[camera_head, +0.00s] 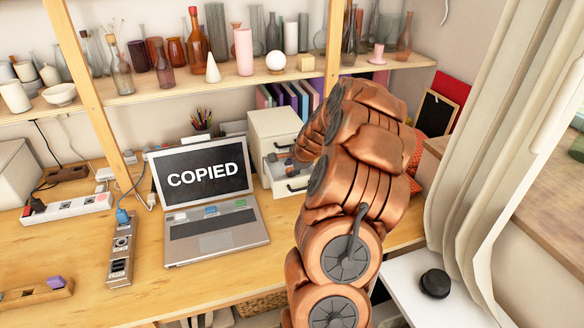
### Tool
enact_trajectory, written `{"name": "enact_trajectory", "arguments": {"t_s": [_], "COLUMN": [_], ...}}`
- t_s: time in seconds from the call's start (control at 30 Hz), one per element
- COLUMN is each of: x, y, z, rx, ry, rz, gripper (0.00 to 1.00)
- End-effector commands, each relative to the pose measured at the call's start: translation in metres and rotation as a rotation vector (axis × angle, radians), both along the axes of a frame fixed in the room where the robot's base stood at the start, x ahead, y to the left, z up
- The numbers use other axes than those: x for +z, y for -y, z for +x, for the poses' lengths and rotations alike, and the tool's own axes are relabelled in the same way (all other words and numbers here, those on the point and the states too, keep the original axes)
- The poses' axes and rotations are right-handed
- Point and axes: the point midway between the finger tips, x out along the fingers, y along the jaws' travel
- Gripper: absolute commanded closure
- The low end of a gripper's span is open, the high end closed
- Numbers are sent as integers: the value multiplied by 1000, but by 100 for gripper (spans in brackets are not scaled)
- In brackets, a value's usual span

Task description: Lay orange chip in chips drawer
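A small white drawer cabinet (273,124) stands on the desk, right of the laptop. One of its drawers (292,187), with a dark handle, appears pulled out toward me. My copper-coloured arm reaches up in front of the cabinet's right side. A small grey and dark part that looks like my gripper (278,158) is at the drawer opening. It is mostly hidden by the arm, and its fingers are too small to read. I cannot make out an orange chip; the inside of the drawer is largely hidden.
An open laptop (212,222) reads "COPIED", with several coloured chips along its keyboard top. A purple chip (55,282) sits in a wooden holder (36,293) at lower left. A metal socket box (121,248) and power strip (68,207) are left. Glassware fills the shelf (160,92) above.

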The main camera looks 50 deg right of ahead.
Motion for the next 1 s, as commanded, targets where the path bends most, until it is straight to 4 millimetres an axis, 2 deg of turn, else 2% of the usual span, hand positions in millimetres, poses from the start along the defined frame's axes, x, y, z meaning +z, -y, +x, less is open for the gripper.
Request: {"name": "enact_trajectory", "arguments": {"t_s": [0.03, 0.13, 0.53, 1.0], "x": [0, 0, 5, 59], "y": [0, 0, 0, -10], "z": [0, 0, -3, -39], "rx": [0, 0, -2, -3], "ry": [0, 0, 2, 3], "rz": [0, 0, -1, -4], "gripper": [62, 54, 54, 54]}}
